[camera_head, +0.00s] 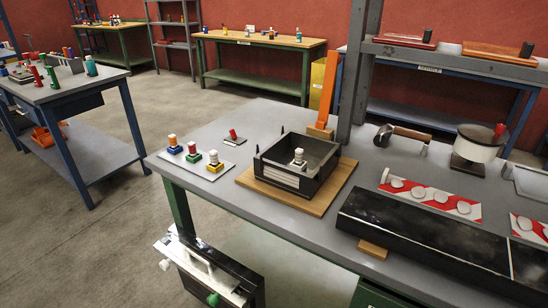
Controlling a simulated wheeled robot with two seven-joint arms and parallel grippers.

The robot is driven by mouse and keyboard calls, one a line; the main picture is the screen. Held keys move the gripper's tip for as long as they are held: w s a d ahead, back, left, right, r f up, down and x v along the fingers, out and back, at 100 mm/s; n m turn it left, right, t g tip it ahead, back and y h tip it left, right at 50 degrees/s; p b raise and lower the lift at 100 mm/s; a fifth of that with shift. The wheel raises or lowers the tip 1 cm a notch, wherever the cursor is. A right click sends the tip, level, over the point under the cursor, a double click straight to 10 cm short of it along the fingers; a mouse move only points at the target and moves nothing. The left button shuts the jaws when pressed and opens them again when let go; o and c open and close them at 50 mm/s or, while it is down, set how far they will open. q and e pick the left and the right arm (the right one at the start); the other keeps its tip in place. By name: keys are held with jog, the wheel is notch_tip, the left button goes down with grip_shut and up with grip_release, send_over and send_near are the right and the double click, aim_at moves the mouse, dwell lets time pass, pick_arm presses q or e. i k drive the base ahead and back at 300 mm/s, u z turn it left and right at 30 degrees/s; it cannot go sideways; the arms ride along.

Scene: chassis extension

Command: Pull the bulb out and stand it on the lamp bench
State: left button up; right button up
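A small white bulb-like piece (298,157) with a dark band stands upright in an open black box (318,180) on the grey bench (235,122). I cannot tell how it is seated, as the box's front wall hides its foot. I cannot tell which bench is the lamp bench. Neither of my grippers is in view.
A wooden board (262,188) lies under the box. An orange upright bar (328,88) and a grey shelf post (354,80) rise behind it. A long black slab (420,235) and red-white strip (430,196) lie right. A knobbed box (208,272) hangs at the bench's front.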

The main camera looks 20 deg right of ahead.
aim_at(299, 153)
jog(key=u, duration=1.3)
jog(key=i, duration=1.55)
jog(key=z, duration=4.1)
jog(key=i, duration=0.15)
jog(key=z, duration=0.1)
